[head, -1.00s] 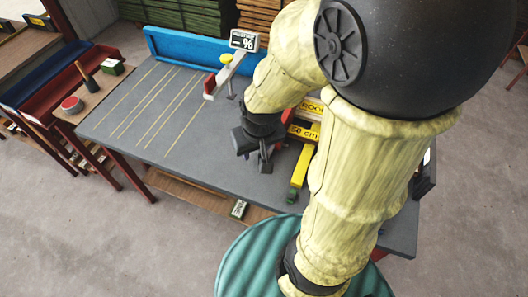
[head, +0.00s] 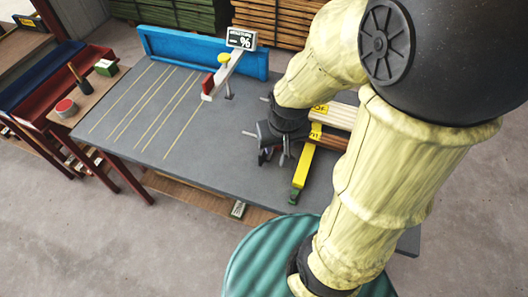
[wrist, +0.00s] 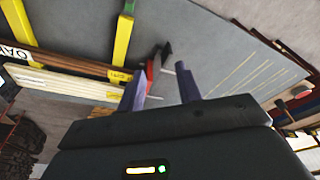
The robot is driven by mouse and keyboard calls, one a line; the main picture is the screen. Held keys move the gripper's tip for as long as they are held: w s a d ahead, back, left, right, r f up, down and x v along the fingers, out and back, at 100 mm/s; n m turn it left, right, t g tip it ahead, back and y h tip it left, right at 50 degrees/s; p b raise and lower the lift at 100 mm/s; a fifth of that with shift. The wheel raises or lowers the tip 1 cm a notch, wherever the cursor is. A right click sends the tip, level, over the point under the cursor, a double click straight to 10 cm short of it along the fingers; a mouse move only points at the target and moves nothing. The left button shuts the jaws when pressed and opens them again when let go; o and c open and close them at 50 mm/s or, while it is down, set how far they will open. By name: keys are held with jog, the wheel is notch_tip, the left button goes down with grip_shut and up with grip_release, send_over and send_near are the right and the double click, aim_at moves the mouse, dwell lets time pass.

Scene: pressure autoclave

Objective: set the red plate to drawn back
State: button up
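The red plate (head: 208,86) is a small upright piece at the near left end of a light grey bar (head: 222,75), which has a yellow knob (head: 223,58) on it. The bar stands over the grey table (head: 120,140), in front of the blue fence. My gripper (head: 273,158) hangs over the table, to the right of and nearer than the plate, clear of it. In the wrist view, my gripper's two fingers (wrist: 160,92) are apart with nothing held between them. A red piece (wrist: 150,73), probably the plate, shows beyond the fingertips beside a dark block (wrist: 166,52).
A blue fence (head: 165,46) runs along the table's back. A yellow bar (head: 303,172) and light boards (head: 338,116) lie right of my gripper. A sign with "%" (head: 241,38) stands behind the plate. The lined left part of the table is clear.

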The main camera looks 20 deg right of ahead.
aim_at(263, 153)
jog(key=w+f+m+g+b, duration=0.1)
jog(key=w+f+m, duration=0.2)
jog(key=w, duration=0.4)
jog(key=w+f+m+g+b, duration=0.1)
jog(key=w+f+m+b, duration=0.1)
jog(key=w, duration=0.5)
jog(key=shift+f+m+g, duration=0.3)
jog(key=shift+f+m, duration=0.15)
jog(key=shift+m, duration=0.55)
jog(key=shift+f, duration=0.15)
notch_tip(263, 153, down, 17)
jog(key=shift+f+p, duration=0.1)
jog(key=shift+p, duration=0.45)
grip_shut()
